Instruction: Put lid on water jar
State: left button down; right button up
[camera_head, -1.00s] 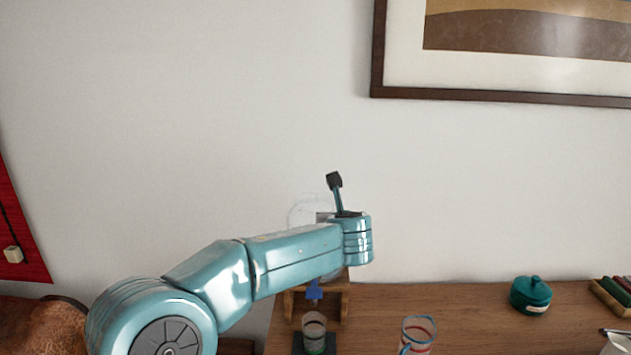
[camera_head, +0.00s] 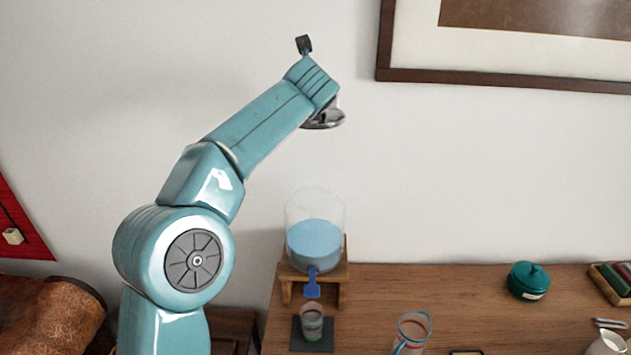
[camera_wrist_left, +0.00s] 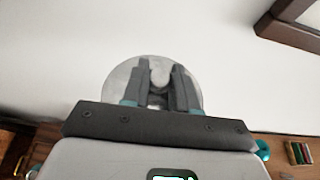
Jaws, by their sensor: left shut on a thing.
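The water jar (camera_head: 315,242) is clear, holds blue water and stands upright on a small wooden stand (camera_head: 345,270) in the head view. Its top is open and a blue tap (camera_head: 312,283) is at its front. My left gripper (camera_wrist_left: 159,75) is shut on the knob of the round lid (camera_wrist_left: 119,80) in the left wrist view. In the head view the lid (camera_head: 327,120) is a grey disc below my left wrist, well above the jar and apart from it. My wrist hides the fingers there. My right gripper is not in view.
A glass (camera_head: 312,322) stands on a dark mat below the tap. A blue-rimmed pitcher (camera_head: 412,332), a teal lidded pot (camera_head: 529,281) and a tray (camera_head: 600,276) are to the right on the wooden surface (camera_head: 470,300). A framed picture (camera_head: 450,76) hangs upper right.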

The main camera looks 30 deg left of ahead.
pick_arm(q)
notch_tip(320, 180, down, 19)
jog(key=b, duration=0.4)
jog(key=shift+s+a+f+b, duration=0.1)
jog(key=shift+b, duration=0.25)
jog(key=shift+f, duration=0.15)
jog(key=c, duration=0.9)
grip_release()
jog(key=shift+c, duration=0.2)
jog(key=shift+o, duration=0.8)
